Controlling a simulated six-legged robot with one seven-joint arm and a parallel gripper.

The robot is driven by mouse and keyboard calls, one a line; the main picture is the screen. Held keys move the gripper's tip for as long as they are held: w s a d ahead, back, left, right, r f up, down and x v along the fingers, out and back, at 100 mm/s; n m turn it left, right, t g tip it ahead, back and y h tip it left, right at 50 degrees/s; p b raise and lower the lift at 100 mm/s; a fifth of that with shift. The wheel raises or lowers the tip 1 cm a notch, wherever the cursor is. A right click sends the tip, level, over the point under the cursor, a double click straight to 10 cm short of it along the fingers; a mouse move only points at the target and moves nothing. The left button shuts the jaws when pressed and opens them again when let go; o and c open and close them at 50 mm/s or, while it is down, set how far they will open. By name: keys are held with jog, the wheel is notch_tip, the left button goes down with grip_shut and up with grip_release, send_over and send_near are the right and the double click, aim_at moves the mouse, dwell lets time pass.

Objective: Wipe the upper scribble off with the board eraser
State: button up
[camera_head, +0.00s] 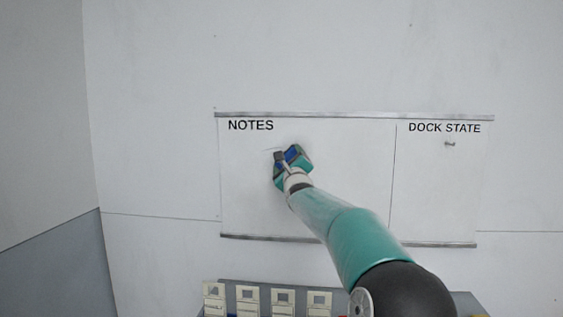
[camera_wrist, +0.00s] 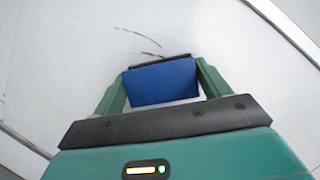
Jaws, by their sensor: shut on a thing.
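The board eraser, blue with a dark pad edge, is held between the two green fingers of my gripper (camera_wrist: 161,85) in the wrist view; the eraser (camera_wrist: 160,83) spans the gap between them. In the head view my gripper (camera_head: 291,160) is at the NOTES part of the whiteboard (camera_head: 350,200), below the lettering. Dark curved strokes of a scribble (camera_wrist: 140,38) show just beyond the eraser in the wrist view. In the head view only a faint trace of the scribble (camera_head: 271,150) shows left of my gripper. I cannot tell whether the pad touches the board.
The DOCK STATE section (camera_head: 445,185) is at the right, past a thin vertical line, with a small dark item (camera_head: 450,144) on it. Metal rails edge the board at top and bottom. Below stands a grey panel with several pale cards (camera_head: 248,297). The wall above is bare.

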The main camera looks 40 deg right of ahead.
aim_at(257, 153)
jog(key=shift+s+d, duration=0.75)
jog(key=shift+s, duration=0.3)
jog(key=shift+s+d, duration=0.75)
jog(key=shift+s, duration=0.3)
jog(key=shift+w, duration=0.1)
jog(key=shift+w+a, duration=0.5)
jog(key=shift+w, duration=0.3)
jog(key=shift+w+a, duration=0.45)
jog(key=shift+w, duration=0.3)
jog(key=shift+c, duration=0.3)
jog(key=shift+w+a, duration=1.1)
jog(key=shift+w, duration=0.2)
jog(key=shift+w+a, duration=1.05)
jog(key=shift+w, duration=0.25)
jog(key=shift+w+a, duration=0.6)
jog(key=shift+w, duration=0.25)
jog(key=shift+w+a, duration=0.55)
jog(key=shift+w, duration=0.3)
jog(key=shift+r, duration=0.1)
jog(key=shift+r, duration=0.1)
